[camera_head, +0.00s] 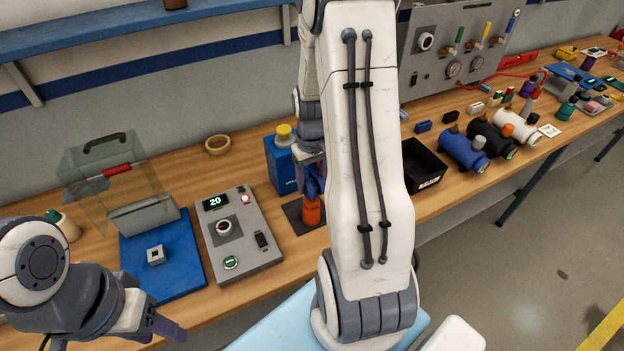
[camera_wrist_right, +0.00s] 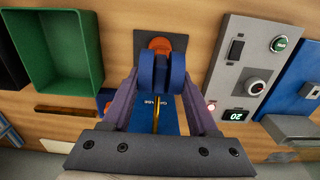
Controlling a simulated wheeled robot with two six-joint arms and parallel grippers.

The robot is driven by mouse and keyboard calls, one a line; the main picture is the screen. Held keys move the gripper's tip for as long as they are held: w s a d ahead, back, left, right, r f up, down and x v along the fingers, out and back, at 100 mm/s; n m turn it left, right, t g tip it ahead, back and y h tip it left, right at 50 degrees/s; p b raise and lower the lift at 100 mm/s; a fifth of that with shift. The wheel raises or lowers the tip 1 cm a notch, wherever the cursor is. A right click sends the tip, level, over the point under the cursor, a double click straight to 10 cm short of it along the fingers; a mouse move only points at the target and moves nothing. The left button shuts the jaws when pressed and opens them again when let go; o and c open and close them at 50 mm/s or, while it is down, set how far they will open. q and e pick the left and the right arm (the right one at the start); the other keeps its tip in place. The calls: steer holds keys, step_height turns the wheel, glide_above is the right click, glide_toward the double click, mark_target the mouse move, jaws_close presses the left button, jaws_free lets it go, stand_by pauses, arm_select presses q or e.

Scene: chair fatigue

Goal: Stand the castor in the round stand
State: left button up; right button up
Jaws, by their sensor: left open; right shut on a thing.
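The castor (camera_wrist_right: 163,76), with blue twin wheels and a brass stem, is between the purple fingers of my right gripper (camera_wrist_right: 162,90) in the wrist view. The stem points toward the bottom of that view. My right gripper (camera_head: 312,178) is shut on it, partly hidden by my arm in the head view. Close below is an orange cylinder (camera_head: 311,213) on a dark square pad (camera_head: 293,219); its top (camera_wrist_right: 160,43) shows beyond the wheels. I cannot tell whether castor and cylinder touch, or whether this is the round stand. My left gripper (camera_head: 168,328) is open and empty at lower left.
A blue box with a yellow knob (camera_head: 280,165) stands just behind. A grey control panel (camera_head: 240,240) showing 20 and a blue mat (camera_head: 180,275) lie left. A wooden ring (camera_head: 218,146) is at the back. A green tray (camera_wrist_right: 58,60) stands left in the wrist view.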

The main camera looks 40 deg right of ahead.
steer(key=shift+f+b, duration=0.5)
steer(key=shift+f, duration=0.35)
steer(key=o, duration=1.3)
steer(key=shift+o, duration=0.2)
steer(key=shift+r, duration=0.1)
step_height(320, 180, up, 10)
steer(key=shift+r+b, duration=0.2)
steer(key=shift+b, duration=0.6)
steer(key=shift+a, duration=0.1)
